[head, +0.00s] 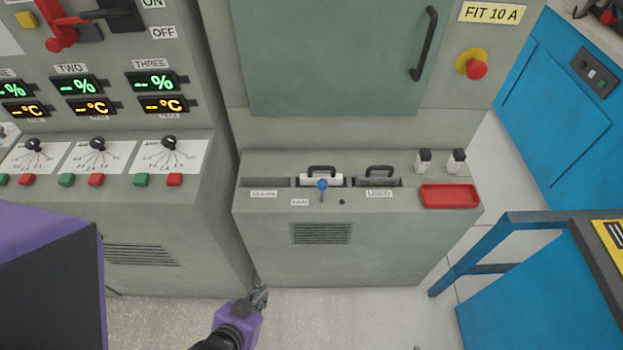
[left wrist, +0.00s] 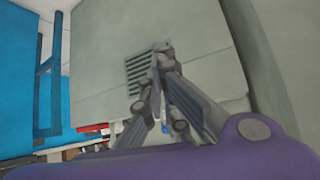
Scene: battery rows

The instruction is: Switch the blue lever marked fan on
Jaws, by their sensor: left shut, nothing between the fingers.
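The blue lever (head: 322,185) is a small blue knob on a thin stem, on the front of the grey cabinet (head: 265,240), right of the small label at its lower left. Its stem points down from the knob. My left gripper (head: 262,291) is shut and empty, low in front of the cabinet, below and left of the lever and apart from it. In the left wrist view the fingers (left wrist: 160,50) meet in front of the vent grille, and a small blue spot shows beside them near the bottom. My right gripper is not in view.
Slots with black handles lie behind the lever, near a red tray (head: 450,196). A vent grille (head: 321,233) is below. A control panel with dials (head: 98,143) stands left. A blue table (head: 540,290) stands right. The floor before the cabinet is clear.

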